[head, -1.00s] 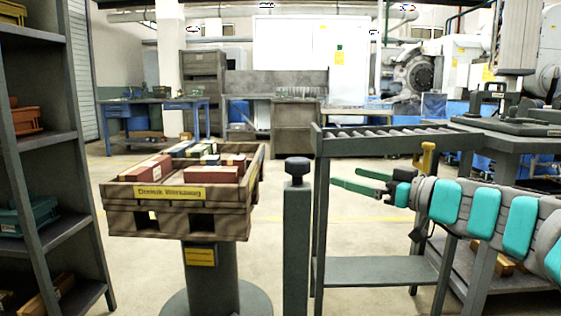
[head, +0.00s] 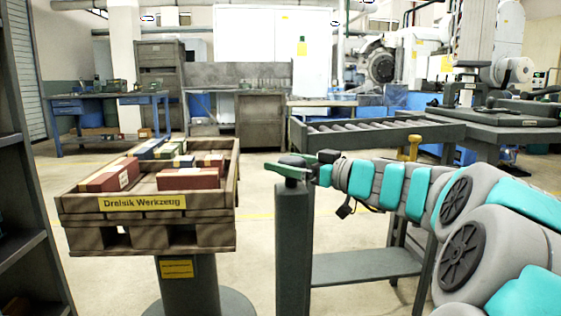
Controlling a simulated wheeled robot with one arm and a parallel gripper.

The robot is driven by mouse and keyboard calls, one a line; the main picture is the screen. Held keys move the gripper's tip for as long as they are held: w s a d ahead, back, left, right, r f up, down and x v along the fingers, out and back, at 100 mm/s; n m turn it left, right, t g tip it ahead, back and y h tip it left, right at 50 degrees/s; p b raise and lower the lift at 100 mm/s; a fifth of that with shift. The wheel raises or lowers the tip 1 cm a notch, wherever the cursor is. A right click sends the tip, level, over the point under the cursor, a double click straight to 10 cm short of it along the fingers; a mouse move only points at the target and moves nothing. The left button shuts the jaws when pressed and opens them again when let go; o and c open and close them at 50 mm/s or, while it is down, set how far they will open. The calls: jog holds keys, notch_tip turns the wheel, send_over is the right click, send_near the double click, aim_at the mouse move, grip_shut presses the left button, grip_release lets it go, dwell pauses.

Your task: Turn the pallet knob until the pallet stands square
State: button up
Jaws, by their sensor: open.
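The wooden pallet (head: 214,232) sits on a grey pedestal (head: 190,292) at the left. Its front carries a yellow label, "Dreisik Werkzeug", and its sides run slightly askew to the picture. The dark pallet knob (head: 293,160) tops a grey post (head: 292,245) right of the pallet. My gripper (head: 296,163) is open at the knob, reaching in from the right. One green finger lies in front of the knob and the other behind its right side. The near finger hides part of the knob, and I cannot tell whether the fingers touch it.
Red and blue boxes (head: 190,178) lie in the pallet. A roller conveyor stand (head: 375,134) is behind my arm. A dark shelf (head: 22,200) borders the left edge. Open floor lies behind the pallet, before the blue workbench (head: 110,105).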

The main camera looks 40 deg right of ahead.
jog(key=shift+x, duration=1.05)
jog(key=c, duration=1.3)
jog(key=shift+o, duration=0.2)
